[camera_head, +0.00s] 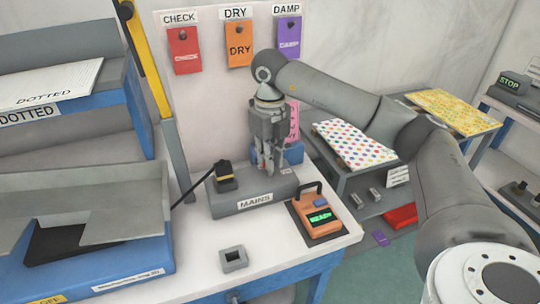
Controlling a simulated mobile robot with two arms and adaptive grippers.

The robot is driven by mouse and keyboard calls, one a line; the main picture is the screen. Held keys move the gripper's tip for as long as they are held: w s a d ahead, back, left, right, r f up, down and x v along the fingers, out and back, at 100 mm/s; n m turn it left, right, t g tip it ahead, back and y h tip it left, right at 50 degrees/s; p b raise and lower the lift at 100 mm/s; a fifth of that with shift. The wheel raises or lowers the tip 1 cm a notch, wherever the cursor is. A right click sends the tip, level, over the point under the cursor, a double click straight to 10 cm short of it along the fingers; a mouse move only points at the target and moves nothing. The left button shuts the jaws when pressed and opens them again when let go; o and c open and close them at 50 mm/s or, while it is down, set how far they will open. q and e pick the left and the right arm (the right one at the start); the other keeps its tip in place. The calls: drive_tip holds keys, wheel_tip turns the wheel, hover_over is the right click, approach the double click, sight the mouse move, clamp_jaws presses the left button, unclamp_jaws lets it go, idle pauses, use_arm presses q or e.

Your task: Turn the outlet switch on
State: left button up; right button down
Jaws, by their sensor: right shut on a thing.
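The grey outlet box (225,206) marked MAINS sits on the white worktop. A black plug with a yellow band (225,178) stands in its left part, and its dark cable runs off to the left. My right gripper (269,170) points down over the right part of the box, with its fingertips close together at the top face. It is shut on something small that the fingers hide. The outlet switch is not clearly visible; the fingers cover that area. My left gripper is out of view.
An orange device (316,213) with a lit green screen stands right of the box. A small grey square block (233,259) lies near the front edge. Blue-and-grey trays fill the left. Behind hang CHECK (186,52), DRY and DAMP tags.

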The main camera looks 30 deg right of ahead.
drive_tip(key=shift+m, duration=2)
drive_tip(key=shift+r, duration=0.1)
drive_tip(key=c, duration=0.9)
unclamp_jaws()
wheel_tip(320, 180, up, 12)
drive_tip(key=shift+f, duration=0.1)
